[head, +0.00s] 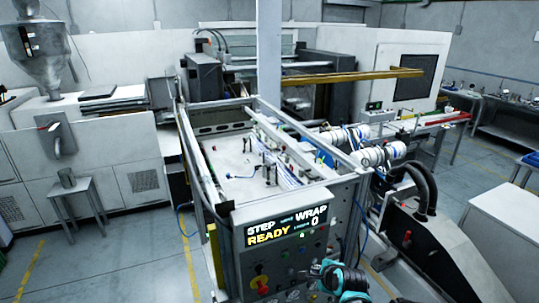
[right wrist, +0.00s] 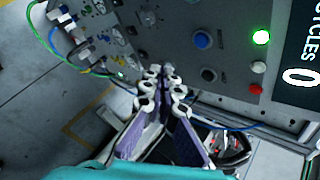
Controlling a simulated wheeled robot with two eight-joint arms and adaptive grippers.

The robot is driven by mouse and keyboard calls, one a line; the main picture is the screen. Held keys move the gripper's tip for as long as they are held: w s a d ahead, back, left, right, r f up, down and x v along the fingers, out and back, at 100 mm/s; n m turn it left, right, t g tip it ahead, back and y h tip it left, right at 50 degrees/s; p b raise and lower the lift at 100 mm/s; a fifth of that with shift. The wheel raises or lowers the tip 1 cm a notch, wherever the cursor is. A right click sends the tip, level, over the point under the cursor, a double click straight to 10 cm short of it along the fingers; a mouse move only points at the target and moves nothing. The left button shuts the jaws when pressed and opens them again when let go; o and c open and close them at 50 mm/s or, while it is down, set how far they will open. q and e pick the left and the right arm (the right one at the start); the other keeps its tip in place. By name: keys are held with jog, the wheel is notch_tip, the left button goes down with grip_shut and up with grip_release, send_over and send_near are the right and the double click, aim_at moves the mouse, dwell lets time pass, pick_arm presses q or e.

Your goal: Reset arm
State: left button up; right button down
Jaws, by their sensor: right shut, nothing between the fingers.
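My right gripper (head: 322,268) is at the bottom centre of the head view, in front of the label machine's control panel (head: 290,262). In the right wrist view its two fingers (right wrist: 161,72) run close together at their tips, shut with nothing between them. Their tips are near the panel's lower edge; whether they touch it I cannot tell. The panel carries a blue button (right wrist: 202,40), a lit green button (right wrist: 262,37) and a red button (right wrist: 255,89). The display (head: 285,226) reads STEP, WRAP, READY and 0. My left gripper is in neither view.
Green, yellow and blue cables (right wrist: 60,50) run at the panel's left in the wrist view. Black hoses (head: 420,185) and a dark sloped housing (head: 425,245) stand to the right. A small stool (head: 75,190) stands left. The floor (head: 125,250) left of the machine is clear.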

jog(key=s+f+n+g+h+b, duration=0.1)
jog(key=s+f+n+g+b, duration=0.1)
jog(key=s+f+n+b, duration=1.9)
jog(key=s+f+b, duration=0.1)
jog(key=s+b, duration=0.1)
jog(key=b, duration=0.6)
jog(key=shift+s+a+f, duration=0.15)
jog(key=shift+s+f, duration=0.05)
jog(key=shift+f, duration=0.15)
